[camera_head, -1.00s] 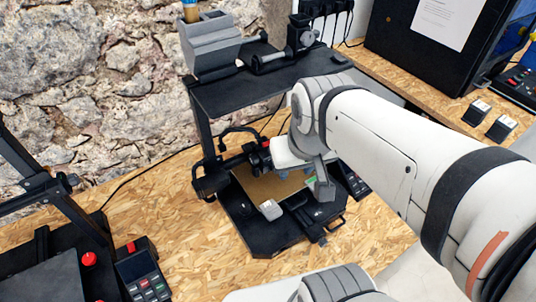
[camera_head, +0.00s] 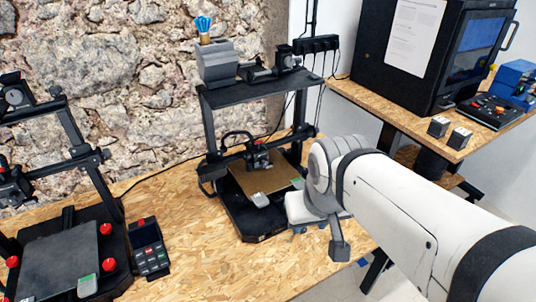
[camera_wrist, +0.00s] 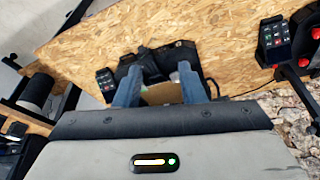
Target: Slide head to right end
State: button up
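The black open-frame printer (camera_head: 247,228) stands in the middle of the head view. Its small black print head (camera_head: 258,156), with a red part, sits on the crossbar (camera_head: 230,157) about midway between the two uprights. My gripper (camera_wrist: 159,74) shows two blue fingers spread apart with nothing held between them. In the wrist view the printer's tan bed (camera_wrist: 160,94) appears beyond and between the fingers. In the head view my gripper is at the printer's front right, clear of the print head, and its fingers are mostly hidden by my wrist.
A second printer (camera_head: 62,262) with a control panel (camera_head: 149,251) stands left. A shelf (camera_head: 262,90) above the middle printer carries grey and black parts. A large black enclosed printer (camera_head: 425,55) stands on the right table. Bare wooden tabletop (camera_head: 190,262) lies between the printers.

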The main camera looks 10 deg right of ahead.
jog(key=shift+w, duration=0.1)
jog(key=shift+o, duration=0.2)
jog(key=shift+o, duration=0.5)
jog(key=shift+w+f, duration=0.1)
jog(key=shift+f, duration=0.05)
jog(key=n+t+y+b, duration=0.6)
jog(key=t+b, duration=0.8)
jog(key=b, duration=0.7)
send_near(266, 165)
jog(key=p+x, duration=0.1)
jog(key=x, duration=0.7)
jog(key=shift+w+a, duration=0.2)
jog(key=shift+w, duration=0.1)
jog(key=shift+c, duration=0.2)
